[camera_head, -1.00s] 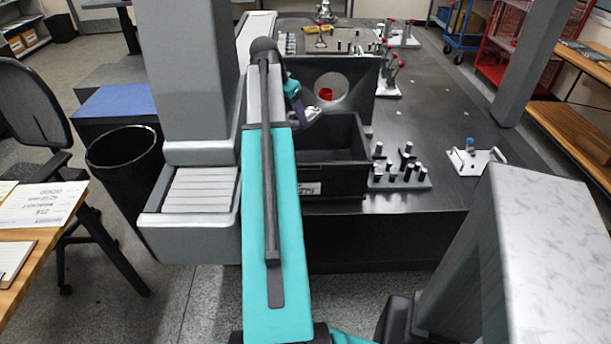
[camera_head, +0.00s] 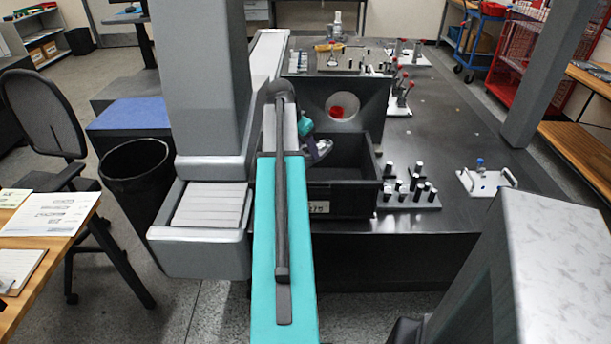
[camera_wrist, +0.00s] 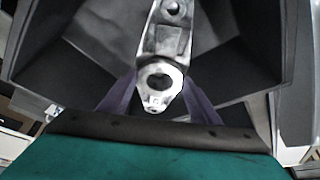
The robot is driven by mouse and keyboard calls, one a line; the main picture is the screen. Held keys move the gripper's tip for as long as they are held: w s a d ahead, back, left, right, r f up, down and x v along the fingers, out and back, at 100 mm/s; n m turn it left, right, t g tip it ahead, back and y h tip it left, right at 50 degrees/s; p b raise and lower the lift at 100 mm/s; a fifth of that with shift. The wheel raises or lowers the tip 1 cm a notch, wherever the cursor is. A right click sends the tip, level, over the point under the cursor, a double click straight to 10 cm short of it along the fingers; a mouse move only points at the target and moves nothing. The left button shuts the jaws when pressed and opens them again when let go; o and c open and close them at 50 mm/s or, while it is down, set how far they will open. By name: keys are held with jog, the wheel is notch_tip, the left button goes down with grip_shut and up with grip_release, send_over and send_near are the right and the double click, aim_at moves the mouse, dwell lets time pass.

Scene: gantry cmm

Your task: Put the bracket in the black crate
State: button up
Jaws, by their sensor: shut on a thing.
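The bracket (camera_wrist: 170,38) is a pale metal piece with a round hole in its near end and a smaller hole farther up. My gripper (camera_wrist: 160,82) is shut on its near end, with one dark finger on each side. In the head view my gripper (camera_head: 320,152) is at the left part of the black crate (camera_head: 345,206), partly hidden behind my teal arm. The crate's dark inside walls (camera_wrist: 232,52) surround the bracket in the wrist view. I cannot tell whether the bracket touches the floor of the crate.
A dark panel with a round hole (camera_head: 362,105) stands just behind the crate. A block with several pins (camera_head: 410,195) is to its right. A thick grey column (camera_head: 202,80) rises to the left. The right part of the dark table (camera_head: 455,140) has clear room.

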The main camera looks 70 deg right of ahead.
jog(key=shift+f+p, duration=0.4)
jog(key=shift+f, duration=3.6)
jog(key=shift+f, duration=0.1)
jog(key=shift+f, duration=1.8)
jog(key=shift+f, duration=0.1)
jog(key=o, duration=1.5)
jog(key=shift+b+v, duration=0.35)
jog(key=shift+v, duration=5.75)
